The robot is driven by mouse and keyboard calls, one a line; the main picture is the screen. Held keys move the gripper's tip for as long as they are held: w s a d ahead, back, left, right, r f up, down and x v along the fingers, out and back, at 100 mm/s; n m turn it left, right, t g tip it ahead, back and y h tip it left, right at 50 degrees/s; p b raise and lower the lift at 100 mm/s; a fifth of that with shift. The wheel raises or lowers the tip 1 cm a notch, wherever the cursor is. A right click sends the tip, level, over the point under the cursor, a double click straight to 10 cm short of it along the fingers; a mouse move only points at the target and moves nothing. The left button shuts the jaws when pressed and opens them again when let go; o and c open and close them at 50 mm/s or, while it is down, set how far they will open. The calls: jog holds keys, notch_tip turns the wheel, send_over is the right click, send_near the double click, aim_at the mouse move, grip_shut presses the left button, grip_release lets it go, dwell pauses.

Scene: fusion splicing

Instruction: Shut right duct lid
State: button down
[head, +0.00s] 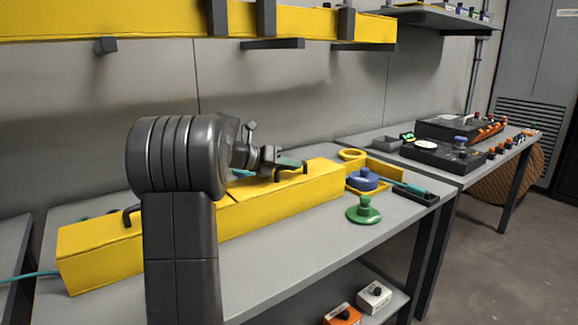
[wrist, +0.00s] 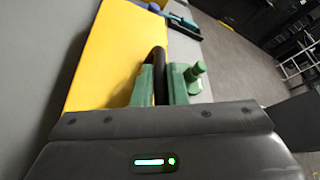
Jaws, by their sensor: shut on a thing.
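The long yellow duct (head: 190,230) lies on the grey bench. Its right lid (head: 318,172) is yellow and appears to lie along the top of the duct's right part; whether it is fully seated I cannot tell. My gripper (head: 292,165) is over this lid, its green fingers shut on the lid's black handle (wrist: 160,65). In the wrist view my gripper (wrist: 161,85) has one finger on each side of the handle, with the yellow lid (wrist: 110,50) beneath. The left part of the duct has its own black handle (head: 131,214). My arm hides the duct's middle.
A green knobbed piece (head: 363,211) stands in front of the duct's right end, with a blue knobbed piece (head: 365,180) behind it. A yellow ring (head: 352,154) and a black tray (head: 412,194) are nearby. A yellow overhead duct (head: 120,20) runs above.

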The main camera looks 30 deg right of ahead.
jog(key=shift+f, duration=0.1)
jog(key=c, duration=1.5)
grip_release()
jog(key=shift+o, duration=0.2)
jog(key=p+v, duration=0.2)
jog(key=v, duration=1.2)
jog(key=shift+p, duration=0.4)
jog(key=shift+d, duration=0.1)
